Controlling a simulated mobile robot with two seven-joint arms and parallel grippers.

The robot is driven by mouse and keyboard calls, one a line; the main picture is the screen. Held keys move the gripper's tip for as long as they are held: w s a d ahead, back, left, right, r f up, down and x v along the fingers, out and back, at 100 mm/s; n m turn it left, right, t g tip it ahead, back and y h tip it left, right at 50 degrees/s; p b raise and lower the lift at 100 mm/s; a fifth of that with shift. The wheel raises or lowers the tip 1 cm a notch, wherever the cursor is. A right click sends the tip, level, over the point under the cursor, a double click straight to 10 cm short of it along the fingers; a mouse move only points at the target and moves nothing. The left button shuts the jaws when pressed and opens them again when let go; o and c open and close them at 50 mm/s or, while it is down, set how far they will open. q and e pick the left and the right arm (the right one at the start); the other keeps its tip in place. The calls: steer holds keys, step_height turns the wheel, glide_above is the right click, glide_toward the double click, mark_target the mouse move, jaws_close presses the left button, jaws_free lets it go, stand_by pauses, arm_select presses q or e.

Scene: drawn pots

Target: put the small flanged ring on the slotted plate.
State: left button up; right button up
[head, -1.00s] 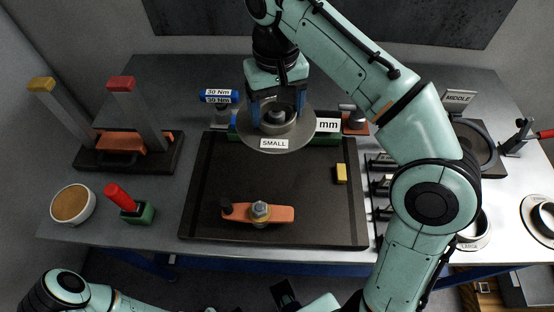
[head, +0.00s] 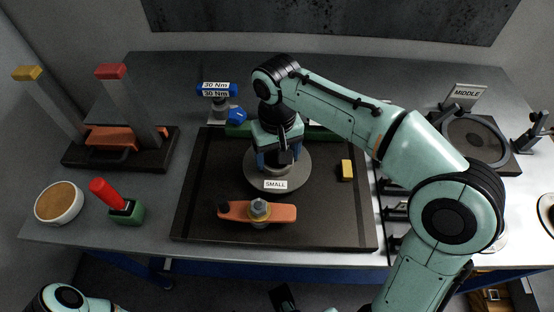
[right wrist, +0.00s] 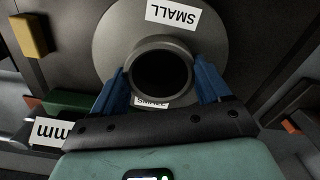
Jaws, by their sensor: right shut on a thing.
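The small flanged ring is a grey hub on a wide round flange (head: 296,180) labelled SMALL. My right gripper (head: 277,165) is shut on its hub; the right wrist view shows the blue fingers (right wrist: 165,90) on either side of the hub (right wrist: 160,45). The flange lies flat over the middle of the dark slotted plate (head: 215,185), behind the orange clamp. I cannot tell whether the flange touches the plate.
An orange clamp bar with a bolt (head: 259,210) lies on the plate's front part. A yellow block (head: 346,170) sits right of the ring. A green bar (head: 318,132) runs along the plate's back. A round fixture labelled MIDDLE (head: 475,140) stands at right.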

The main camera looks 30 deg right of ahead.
steer(key=shift+f, duration=1)
steer(key=shift+f, duration=0.2)
steer(key=o, duration=1.7)
step_height(320, 180, up, 12)
steer(key=p, duration=0.3)
steer(key=shift+r, duration=0.15)
